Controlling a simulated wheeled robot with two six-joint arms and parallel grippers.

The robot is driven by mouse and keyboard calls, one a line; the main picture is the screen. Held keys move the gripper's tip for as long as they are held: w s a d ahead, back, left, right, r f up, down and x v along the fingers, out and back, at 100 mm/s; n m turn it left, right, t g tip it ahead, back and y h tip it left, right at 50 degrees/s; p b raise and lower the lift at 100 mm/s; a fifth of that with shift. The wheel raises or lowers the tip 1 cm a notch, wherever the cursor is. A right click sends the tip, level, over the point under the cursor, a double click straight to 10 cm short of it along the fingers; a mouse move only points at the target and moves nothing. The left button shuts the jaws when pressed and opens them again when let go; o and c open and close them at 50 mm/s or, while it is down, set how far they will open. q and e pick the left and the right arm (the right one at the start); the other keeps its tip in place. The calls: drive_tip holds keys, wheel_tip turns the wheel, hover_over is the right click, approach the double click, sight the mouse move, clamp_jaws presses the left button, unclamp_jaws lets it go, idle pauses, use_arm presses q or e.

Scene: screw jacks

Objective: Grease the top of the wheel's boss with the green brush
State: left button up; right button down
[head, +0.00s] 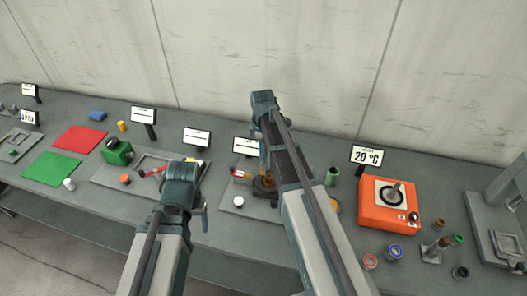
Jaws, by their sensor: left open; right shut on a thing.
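My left gripper (196,205) is at the centre left, above the front of the bench, and is open. Its own wrist hides most of it. My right gripper (262,158) is further right, over a small plate with a dark and orange-brown jack (265,184). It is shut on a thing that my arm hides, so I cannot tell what. A wheel's boss cannot be made out; the jack is partly behind my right arm. No green brush can be told for sure. A green cylinder (332,176) stands just right of my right arm.
An orange heater box (388,206) with a 20 °C sign (366,156) stands at the right. Several small ringed pots stand in front of it. A green block (118,152), a red mat (80,139) and a green mat (52,167) are at the left. A grey press (505,215) is far right.

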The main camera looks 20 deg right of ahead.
drive_tip(key=shift+d, duration=0.15)
drive_tip(key=shift+s+d+r, duration=0.1)
drive_tip(key=shift+s+d, duration=0.6)
drive_tip(key=shift+d, duration=0.3)
drive_tip(key=shift+s+a, duration=0.2)
drive_tip(key=shift+a, duration=0.05)
idle(0.7)
drive_tip(key=shift+w, duration=0.1)
